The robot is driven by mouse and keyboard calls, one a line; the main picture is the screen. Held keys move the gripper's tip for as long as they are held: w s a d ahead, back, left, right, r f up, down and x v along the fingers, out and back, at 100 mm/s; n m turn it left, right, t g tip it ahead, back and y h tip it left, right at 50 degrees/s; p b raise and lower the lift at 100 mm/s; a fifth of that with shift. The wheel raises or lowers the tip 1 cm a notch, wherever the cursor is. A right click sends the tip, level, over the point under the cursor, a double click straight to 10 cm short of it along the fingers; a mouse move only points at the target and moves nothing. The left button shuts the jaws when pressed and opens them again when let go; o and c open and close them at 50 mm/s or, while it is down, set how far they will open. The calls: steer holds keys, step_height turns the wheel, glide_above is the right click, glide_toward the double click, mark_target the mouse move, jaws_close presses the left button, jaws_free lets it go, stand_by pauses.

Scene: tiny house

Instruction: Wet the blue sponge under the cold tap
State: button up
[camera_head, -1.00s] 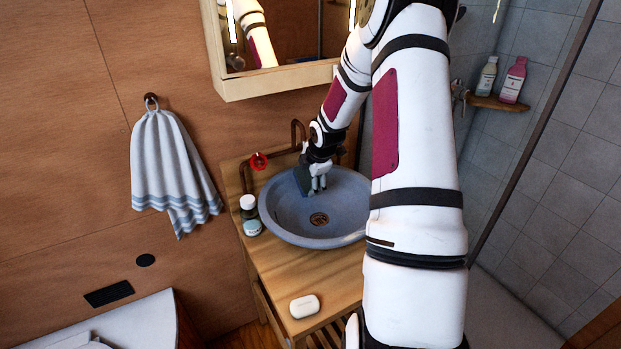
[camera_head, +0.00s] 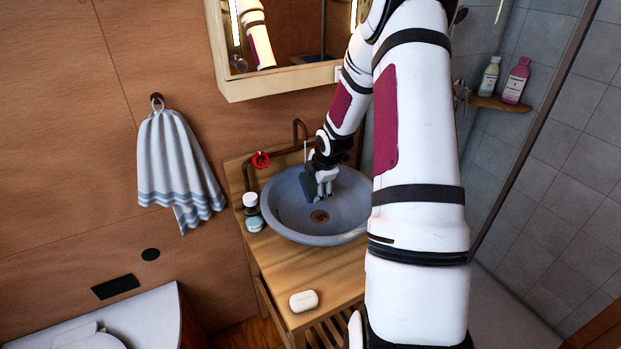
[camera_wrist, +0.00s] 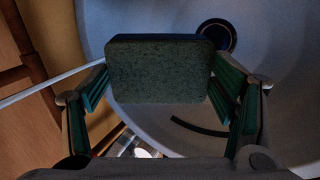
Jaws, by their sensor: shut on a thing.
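My gripper (camera_head: 323,184) is low over the basin and shut on the sponge (camera_head: 310,186), which looks dark blue-green in shadow. In the wrist view the sponge (camera_wrist: 158,72) sits between the two fingers, its broad face toward the camera. The round grey-blue basin (camera_head: 283,220) is below it, with the drain (camera_head: 320,217) just in front. The copper spout (camera_head: 299,124) is behind my gripper. A thin pale line, seemingly water, drops from it and also shows in the wrist view (camera_wrist: 50,83); I cannot tell whether it touches the sponge. A red tap handle (camera_head: 261,160) is left of the spout.
A small bottle (camera_head: 251,203) and a jar (camera_head: 254,224) stand left of the basin. A white soap bar (camera_head: 304,301) lies on the wooden counter (camera_head: 290,268) in front. The mirror cabinet (camera_head: 285,82) hangs above. A towel (camera_head: 175,165) hangs at left.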

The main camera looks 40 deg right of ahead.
steer(key=shift+s+a+p, duration=0.25)
steer(key=shift+s, duration=0.4)
steer(key=shift+s+a+p, duration=0.25)
steer(key=shift+s, duration=0.4)
steer(key=shift+s+a+p, duration=0.25)
steer(key=shift+s, duration=0.4)
steer(key=s+a+r+p, duration=0.2)
steer(key=s+r+p, duration=0.2)
steer(key=shift+s, duration=0.3)
stand_by(0.9)
